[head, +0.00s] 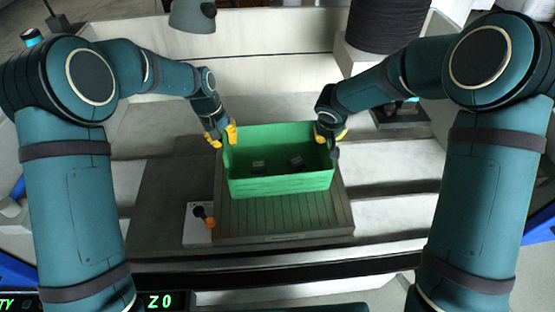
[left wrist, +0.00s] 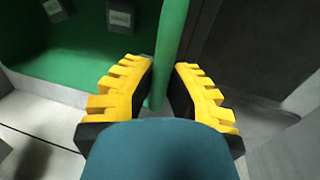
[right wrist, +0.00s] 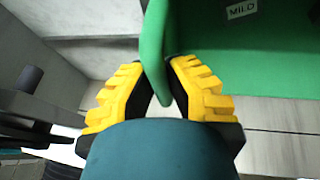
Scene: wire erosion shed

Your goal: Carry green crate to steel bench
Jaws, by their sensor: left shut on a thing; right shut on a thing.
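The green crate (head: 280,187) is an open box over a slatted grey plate in the middle of the head view, with a few small dark blocks inside. I cannot tell whether it rests on the plate or hangs just above it. My left gripper (head: 223,137) is shut on its left wall; the left wrist view shows the crate's rim (left wrist: 172,35) between the yellow fingers (left wrist: 162,95). My right gripper (head: 332,134) is shut on its right wall; the right wrist view shows the rim (right wrist: 153,50) between the fingers (right wrist: 160,95). I cannot identify the steel bench for certain.
The slatted plate (head: 285,222) lies under and in front of the crate. A small white box with an orange-and-black knob (head: 205,215) sits at its left. A dark ribbed cylinder (head: 388,25) stands behind at right. Pale walls and ledges surround the area.

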